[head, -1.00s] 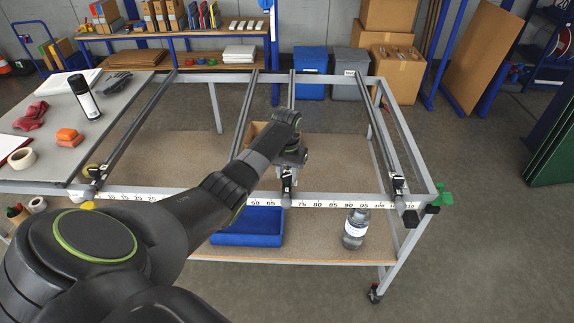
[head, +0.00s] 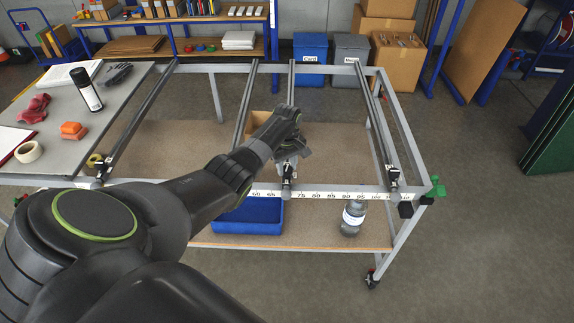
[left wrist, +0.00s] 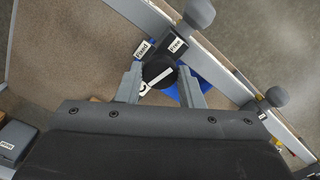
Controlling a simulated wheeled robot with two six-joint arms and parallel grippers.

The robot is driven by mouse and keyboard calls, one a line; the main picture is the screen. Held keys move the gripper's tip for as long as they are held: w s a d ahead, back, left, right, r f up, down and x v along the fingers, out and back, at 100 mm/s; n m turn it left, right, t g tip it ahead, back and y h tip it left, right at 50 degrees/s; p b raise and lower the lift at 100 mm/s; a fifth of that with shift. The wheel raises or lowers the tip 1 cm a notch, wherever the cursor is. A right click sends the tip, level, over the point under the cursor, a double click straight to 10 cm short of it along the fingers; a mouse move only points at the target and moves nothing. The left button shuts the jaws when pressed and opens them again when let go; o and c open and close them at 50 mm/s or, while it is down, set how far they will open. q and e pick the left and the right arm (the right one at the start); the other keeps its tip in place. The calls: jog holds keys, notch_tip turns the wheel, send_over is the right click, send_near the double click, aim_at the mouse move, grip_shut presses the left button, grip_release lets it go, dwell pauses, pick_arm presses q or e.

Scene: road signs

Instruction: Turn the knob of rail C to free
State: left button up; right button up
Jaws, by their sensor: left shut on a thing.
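In the left wrist view a round black knob (left wrist: 158,71) with a white line across it sits between the two fingers of my left gripper (left wrist: 160,84), which is shut on it. The white line slants, its upper end to the right. A "Fixed" label (left wrist: 143,48) is beyond the knob on the left and a "Free" label (left wrist: 178,45) on the right. A partly covered letter, seemingly C, is beside the knob. In the head view my left gripper (head: 291,150) is at the near end of rail C (head: 291,85); the knob is hidden there.
The grey frame (head: 330,193) has a numbered scale along its front bar and other rails (head: 245,100) beside rail C. Below are a blue bin (head: 247,216) and a bottle (head: 353,218). A table with loose items (head: 60,105) stands at left. Floor is clear at right.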

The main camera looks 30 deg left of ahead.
aim_at(287, 168)
pick_arm(q)
jog(key=shift+w+a+r+n, duration=0.1)
jog(key=shift+r+n, duration=0.05)
jog(key=shift+n, duration=0.95)
jog(key=o, duration=1)
notch_tip(287, 168, up, 17)
jog(key=b, duration=0.1)
jog(key=shift+r, duration=0.2)
